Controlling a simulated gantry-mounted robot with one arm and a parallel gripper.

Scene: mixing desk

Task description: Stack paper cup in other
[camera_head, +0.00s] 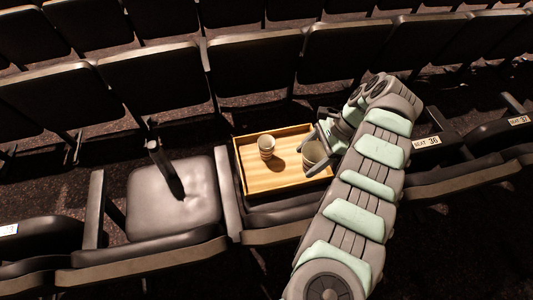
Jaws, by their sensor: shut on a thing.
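The other cup (312,154) is at my gripper (318,143), toward the tray's right side. My gripper is shut on this right cup, with the fingers at its rim. The gripper is to the right of the free cup and apart from it. I cannot tell whether the held cup touches the tray.
Rows of dark folding seats surround the tray. The tray has a raised rim. Its lower left part is clear.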

